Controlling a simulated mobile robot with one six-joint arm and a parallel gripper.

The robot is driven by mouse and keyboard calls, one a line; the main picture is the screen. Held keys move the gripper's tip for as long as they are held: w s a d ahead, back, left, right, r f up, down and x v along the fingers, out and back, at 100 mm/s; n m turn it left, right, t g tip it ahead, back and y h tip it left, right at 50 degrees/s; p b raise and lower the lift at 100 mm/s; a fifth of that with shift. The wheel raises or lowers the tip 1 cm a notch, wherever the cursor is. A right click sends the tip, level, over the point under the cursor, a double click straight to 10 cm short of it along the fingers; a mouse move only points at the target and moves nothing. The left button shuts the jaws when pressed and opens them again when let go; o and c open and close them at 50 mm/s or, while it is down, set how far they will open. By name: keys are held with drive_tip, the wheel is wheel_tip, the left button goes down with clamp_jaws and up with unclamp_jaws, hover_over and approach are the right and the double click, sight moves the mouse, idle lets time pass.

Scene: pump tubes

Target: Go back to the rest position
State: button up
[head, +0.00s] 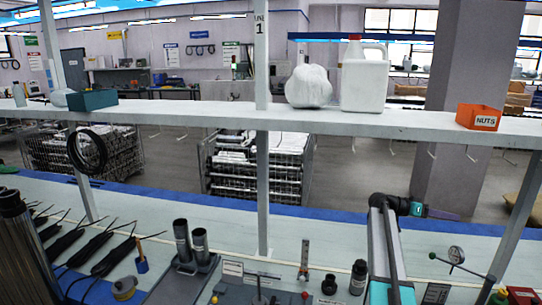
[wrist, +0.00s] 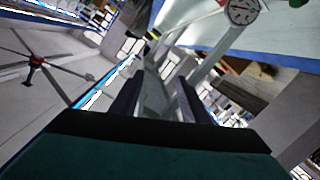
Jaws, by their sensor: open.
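My gripper (head: 448,214) is in the head view at the right, above the bench and pointing right. In the wrist view its two dark fingers (wrist: 156,98) stand apart with nothing between them. My arm reaches up to it from the bottom edge. Two dark upright tubes (head: 191,243) stand in a grey fixture (head: 180,281) on the bench, left of the middle, well away from my gripper. Several black pump tubes (head: 88,238) lie at the left of the bench.
A shelf (head: 220,113) crosses above the bench, carrying a white jug (head: 364,78) and an orange NUTS bin (head: 479,117). A shelf post (head: 513,225) rises to the right of my gripper.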

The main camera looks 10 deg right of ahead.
drive_tip(key=w+a+f+n+t+y, duration=0.25)
drive_tip(key=a+f+n, duration=0.25)
drive_tip(key=a+f, duration=0.85)
drive_tip(key=w+a+f+n+t+y, duration=0.1)
drive_tip(key=a+f+n+t+y, duration=0.3)
drive_tip(key=a+f, duration=0.95)
drive_tip(key=s+a+f+n+y, duration=0.3)
drive_tip(key=s+a+f, duration=0.1)
drive_tip(key=a, duration=0.9)
drive_tip(key=s+a+f+n+y, duration=0.2)
drive_tip(key=s+a+f+y, duration=0.15)
drive_tip(key=a, duration=0.85)
drive_tip(key=s+a+f+n+y, duration=0.2)
drive_tip(key=s+a+f+n, duration=0.15)
drive_tip(key=a, duration=0.95)
drive_tip(key=s+f+g+b, duration=0.1)
drive_tip(key=s+f+b, duration=0.5)
drive_tip(key=f, duration=0.6)
drive_tip(key=s+f+g+b, duration=0.2)
drive_tip(key=s+f+b, duration=0.5)
drive_tip(key=s+f, duration=0.4)
drive_tip(key=s+f+g+b, duration=0.1)
drive_tip(key=s+f+b, duration=0.5)
drive_tip(key=f, duration=0.9)
drive_tip(key=shift+s+d+f+g, duration=0.2)
drive_tip(key=shift+s+g, duration=0.15)
drive_tip(key=shift+s, duration=0.8)
